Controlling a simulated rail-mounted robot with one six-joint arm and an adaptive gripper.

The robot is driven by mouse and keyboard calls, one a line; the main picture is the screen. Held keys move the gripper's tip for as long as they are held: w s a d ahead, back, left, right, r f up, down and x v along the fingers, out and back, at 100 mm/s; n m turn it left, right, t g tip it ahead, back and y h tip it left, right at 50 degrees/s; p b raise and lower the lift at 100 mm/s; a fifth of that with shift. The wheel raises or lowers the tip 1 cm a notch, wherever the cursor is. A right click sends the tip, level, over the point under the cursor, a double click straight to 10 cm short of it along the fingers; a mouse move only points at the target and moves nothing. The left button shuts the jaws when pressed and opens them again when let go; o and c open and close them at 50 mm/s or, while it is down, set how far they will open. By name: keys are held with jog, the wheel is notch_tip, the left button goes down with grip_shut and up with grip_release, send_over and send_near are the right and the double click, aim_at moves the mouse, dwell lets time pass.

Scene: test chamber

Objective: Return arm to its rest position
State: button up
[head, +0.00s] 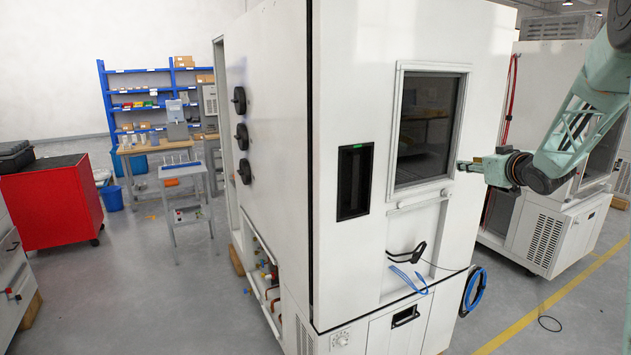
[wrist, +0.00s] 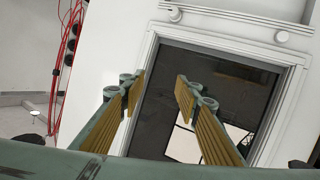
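My arm (head: 580,125) reaches in from the upper right of the head view, bent at a dark wrist joint. My gripper (head: 462,165) is at its end, in front of the white test chamber (head: 270,60), by the right side of its dark window (head: 425,130). In the wrist view, the two fingers of my gripper (wrist: 160,90) stand apart with nothing between them. Behind them is the window (wrist: 225,75) in its white frame. From these views I cannot tell whether the fingertips touch the chamber.
A second white cabinet (head: 545,235) stands behind the arm on the right. Blue hose (head: 473,292) and a black cable hang at the chamber's front. A red cart (head: 55,205), a small grey table (head: 185,190) and blue shelves (head: 120,95) stand at left. The floor between is clear.

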jog(key=s+a+r+m+g+h+b, duration=0.15)
jog(key=s+a, duration=0.25)
jog(key=s, duration=0.5)
jog(key=s+a+r+g+h+b, duration=0.1)
jog(key=s+a+r+g, duration=0.15)
jog(key=s+a, duration=0.45)
jog(key=s+a+r+m+g+h+b, duration=0.1)
jog(key=s+a+r, duration=0.1)
jog(key=s, duration=1)
jog(key=s+a+f+g+y+b, duration=0.1)
jog(key=s+a+f, duration=0.3)
jog(key=s, duration=1.1)
jog(key=s+a+f+g, duration=0.3)
jog(key=s+a+f, duration=0.2)
jog(key=s, duration=1)
jog(key=s+a+f+g+y+b, duration=0.1)
jog(key=s+a+f, duration=0.3)
jog(key=s+a, duration=0.5)
jog(key=s+g, duration=0.1)
jog(key=s, duration=0.6)
jog(key=shift+a+f+y+b, duration=0.2)
jog(key=shift+y+b, duration=0.1)
jog(key=shift+y, duration=0.05)
jog(key=shift+c, duration=1.3)
jog(key=shift+d, duration=0.1)
